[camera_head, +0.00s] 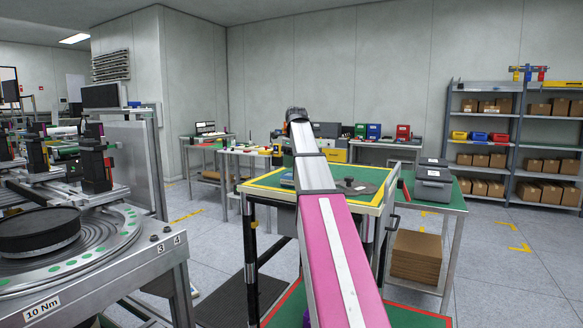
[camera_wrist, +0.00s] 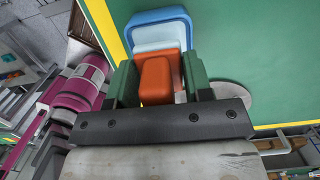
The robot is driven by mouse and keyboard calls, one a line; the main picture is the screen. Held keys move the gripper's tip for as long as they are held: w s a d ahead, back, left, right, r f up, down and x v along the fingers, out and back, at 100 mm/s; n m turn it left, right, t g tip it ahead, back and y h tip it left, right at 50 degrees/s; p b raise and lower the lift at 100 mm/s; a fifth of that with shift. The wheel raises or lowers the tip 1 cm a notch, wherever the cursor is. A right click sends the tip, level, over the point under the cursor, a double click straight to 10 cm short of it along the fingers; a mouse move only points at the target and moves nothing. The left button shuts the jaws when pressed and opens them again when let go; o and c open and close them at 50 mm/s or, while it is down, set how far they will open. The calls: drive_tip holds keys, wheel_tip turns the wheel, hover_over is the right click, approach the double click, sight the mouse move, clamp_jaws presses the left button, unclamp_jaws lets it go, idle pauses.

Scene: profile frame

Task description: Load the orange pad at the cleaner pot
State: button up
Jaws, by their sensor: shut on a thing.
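The orange pad (camera_wrist: 156,78) is between the two green fingers of my gripper (camera_wrist: 160,88) in the wrist view. My gripper is shut on it. A blue tray with a pale inside (camera_wrist: 158,30) lies just beyond the pad, which overlaps it in the picture; I cannot tell whether they touch. A blue item (camera_head: 287,180) shows at the left of the worktable in the head view, partly behind my arm. A grey disc (camera_wrist: 232,100) lies on the green tabletop, partly hidden by my gripper; it also shows in the head view (camera_head: 356,187). I cannot clearly identify the cleaner pot.
The green worktable has a yellow border (camera_head: 262,190). Its top is bare right of the tray in the wrist view (camera_wrist: 255,45). A green side table (camera_head: 450,205) with a grey device (camera_head: 433,182) stands right. A round machine table (camera_head: 100,250) stands at left.

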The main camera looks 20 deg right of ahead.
drive_tip(key=shift+r, duration=1.9)
drive_tip(key=shift+s, duration=0.1)
